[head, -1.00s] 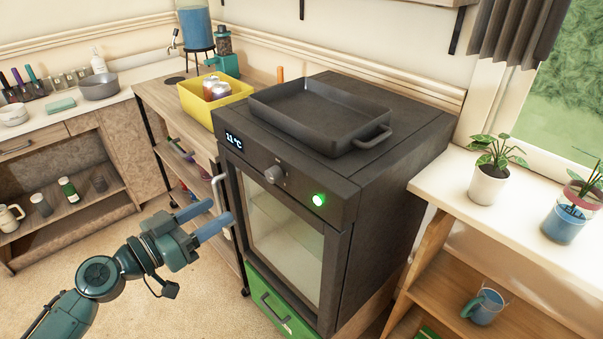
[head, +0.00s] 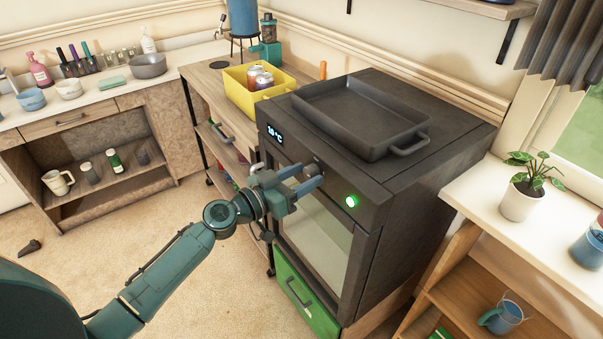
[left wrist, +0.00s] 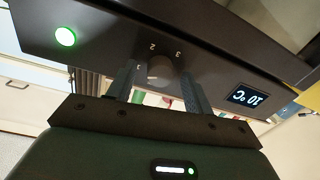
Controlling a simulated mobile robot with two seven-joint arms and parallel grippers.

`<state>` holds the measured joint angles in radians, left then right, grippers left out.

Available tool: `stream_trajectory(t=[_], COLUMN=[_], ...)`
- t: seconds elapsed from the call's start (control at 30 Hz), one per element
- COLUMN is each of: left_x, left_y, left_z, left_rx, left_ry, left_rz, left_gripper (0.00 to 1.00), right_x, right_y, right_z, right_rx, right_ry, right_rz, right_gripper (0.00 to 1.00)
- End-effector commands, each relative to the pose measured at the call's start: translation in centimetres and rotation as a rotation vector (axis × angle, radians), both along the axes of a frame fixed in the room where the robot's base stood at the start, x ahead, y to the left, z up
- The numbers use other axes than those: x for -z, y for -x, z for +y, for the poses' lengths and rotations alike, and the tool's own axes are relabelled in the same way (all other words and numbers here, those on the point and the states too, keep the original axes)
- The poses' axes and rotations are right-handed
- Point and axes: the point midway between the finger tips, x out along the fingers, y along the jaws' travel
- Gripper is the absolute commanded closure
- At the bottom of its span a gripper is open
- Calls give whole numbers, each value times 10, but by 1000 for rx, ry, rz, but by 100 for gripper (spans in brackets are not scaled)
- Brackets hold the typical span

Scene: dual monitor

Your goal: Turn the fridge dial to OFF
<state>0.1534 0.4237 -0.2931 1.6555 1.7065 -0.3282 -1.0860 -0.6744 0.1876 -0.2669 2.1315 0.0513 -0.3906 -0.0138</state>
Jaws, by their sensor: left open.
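The dark fridge (head: 365,214) stands in the middle of the head view, with a glass door and a front control panel. Its display (head: 274,133) reads 10 °C and its green light (head: 351,201) is lit. The dial (head: 316,166) sits between them and is partly hidden by my left gripper (head: 309,176). In the left wrist view, which is turned over, the dial (left wrist: 162,70) lies between the two open fingers, with numbers around it. I cannot tell whether a finger touches it. My right gripper is not in view.
A dark roasting pan (head: 362,116) lies on the fridge top. A yellow bin (head: 244,88) with cans stands to its left. A plant pot (head: 519,202) stands on the right shelf unit. The floor (head: 120,255) in front is mostly clear.

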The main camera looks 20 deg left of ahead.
Motion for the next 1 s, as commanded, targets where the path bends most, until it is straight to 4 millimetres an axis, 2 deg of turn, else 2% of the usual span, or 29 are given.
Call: stream_trajectory(t=[0.23,0.77,1.0], left_x=[0,0,0], left_y=[-1,0,0], left_z=[0,0,0], left_rx=[0,0,-1], left_ry=[0,0,12], left_rz=[0,0,10], left_gripper=[49,92,93], right_x=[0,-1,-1], right_y=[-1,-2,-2], right_z=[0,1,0], right_rx=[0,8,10], right_ry=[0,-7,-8], right_rz=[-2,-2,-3], right_gripper=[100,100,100])
